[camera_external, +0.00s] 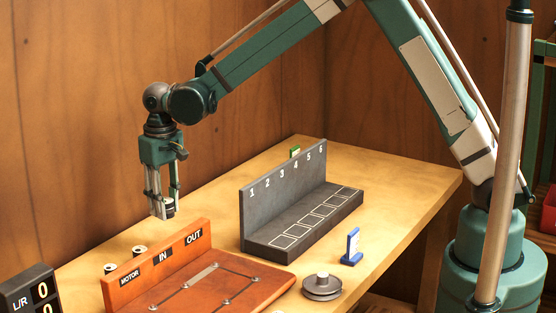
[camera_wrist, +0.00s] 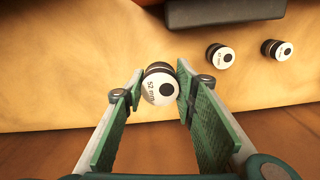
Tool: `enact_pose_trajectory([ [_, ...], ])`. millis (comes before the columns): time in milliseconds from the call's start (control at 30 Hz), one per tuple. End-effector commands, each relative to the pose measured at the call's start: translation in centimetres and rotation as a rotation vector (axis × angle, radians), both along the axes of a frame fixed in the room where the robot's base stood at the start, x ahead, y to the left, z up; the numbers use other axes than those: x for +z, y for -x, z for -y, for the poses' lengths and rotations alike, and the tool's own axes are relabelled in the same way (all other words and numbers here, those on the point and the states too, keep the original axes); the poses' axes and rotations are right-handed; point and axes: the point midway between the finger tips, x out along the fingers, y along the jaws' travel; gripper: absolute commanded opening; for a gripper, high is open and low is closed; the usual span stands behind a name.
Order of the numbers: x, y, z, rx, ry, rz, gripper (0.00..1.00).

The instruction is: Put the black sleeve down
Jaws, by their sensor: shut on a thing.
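My gripper (camera_external: 162,212) is shut on the black sleeve (camera_external: 169,206). It points down and holds the sleeve above the back part of the wooden table, behind the brown board. In the wrist view, the sleeve (camera_wrist: 160,84) sits between the two green finger pads of my gripper (camera_wrist: 158,95). Its white end face carries a black dot and a label that seems to read 52 mm. The sleeve appears clear of the table.
Two similar sleeves stand on the table behind the brown board (camera_external: 205,292), one left (camera_external: 110,268) and one right (camera_external: 139,251). A grey numbered rack (camera_external: 283,202), a blue upright piece (camera_external: 352,246) and a grey disc (camera_external: 322,288) stand further right. A black L/R counter (camera_external: 28,290) is at left.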

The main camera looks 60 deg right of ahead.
Motion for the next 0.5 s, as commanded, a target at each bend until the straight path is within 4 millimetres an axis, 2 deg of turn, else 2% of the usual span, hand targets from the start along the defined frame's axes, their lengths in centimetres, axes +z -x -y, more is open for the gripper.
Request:
enact_pose_trajectory([
  [333, -4.3, -0.1, 0.0, 0.0, 0.0, 0.0, 0.07],
  [500, -5.6, 0.0, 0.0, 0.0, 0.0, 0.0, 0.07],
])
